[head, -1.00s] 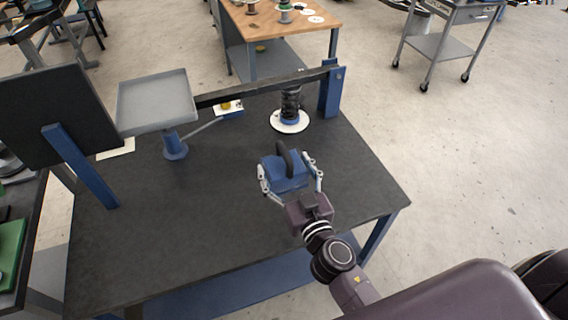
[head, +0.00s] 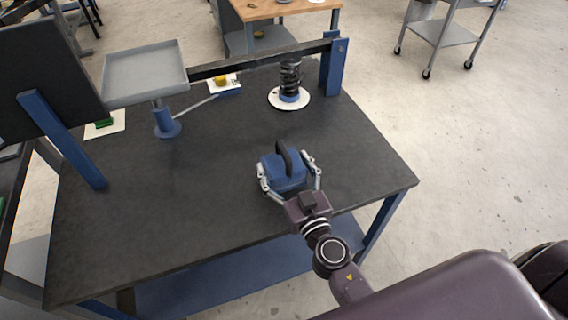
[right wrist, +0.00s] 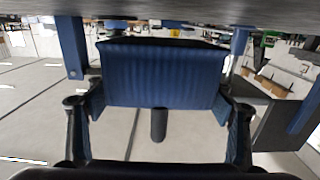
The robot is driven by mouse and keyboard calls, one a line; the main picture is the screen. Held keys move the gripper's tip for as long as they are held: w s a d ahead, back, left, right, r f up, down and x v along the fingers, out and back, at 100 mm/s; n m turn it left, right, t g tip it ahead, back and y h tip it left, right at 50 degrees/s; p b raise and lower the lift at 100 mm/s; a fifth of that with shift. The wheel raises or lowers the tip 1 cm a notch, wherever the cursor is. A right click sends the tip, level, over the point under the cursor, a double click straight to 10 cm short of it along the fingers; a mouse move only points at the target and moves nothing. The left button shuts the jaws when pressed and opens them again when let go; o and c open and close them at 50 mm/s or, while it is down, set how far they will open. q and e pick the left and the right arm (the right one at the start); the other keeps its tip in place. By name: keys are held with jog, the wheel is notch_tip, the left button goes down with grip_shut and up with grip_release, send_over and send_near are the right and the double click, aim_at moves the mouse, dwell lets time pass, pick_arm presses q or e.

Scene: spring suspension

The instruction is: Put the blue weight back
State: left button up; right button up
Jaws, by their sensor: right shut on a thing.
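The blue weight (head: 284,172) has a dark loop handle on top. My right gripper (head: 290,180) is shut on its sides and holds it over the front right part of the dark table (head: 215,215). In the right wrist view the blue weight (right wrist: 162,75) fills the space between the fingers, with its handle pointing down in the picture. Whether its underside touches the table cannot be told from the head view. The left gripper is not in view.
A grey tray (head: 146,70) stands on a blue post at the back left, joined to a dark beam (head: 260,62). A spring (head: 290,82) on a white disc stands under the beam near a blue upright (head: 333,68). A dark panel (head: 50,75) stands at the left. The table's middle is clear.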

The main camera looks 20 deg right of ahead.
aim_at(284, 174)
jog(key=shift+o, duration=0.2)
jog(key=shift+w+f+b, duration=0.15)
jog(key=shift+f+b, duration=0.8)
jog(key=shift+f, duration=0.3)
jog(key=shift+c, duration=0.2)
jog(key=o, duration=1.8)
jog(key=shift+s+f, duration=0.2)
jog(key=shift+f, duration=0.25)
jog(key=o, duration=0.3)
jog(key=shift+r, duration=0.1)
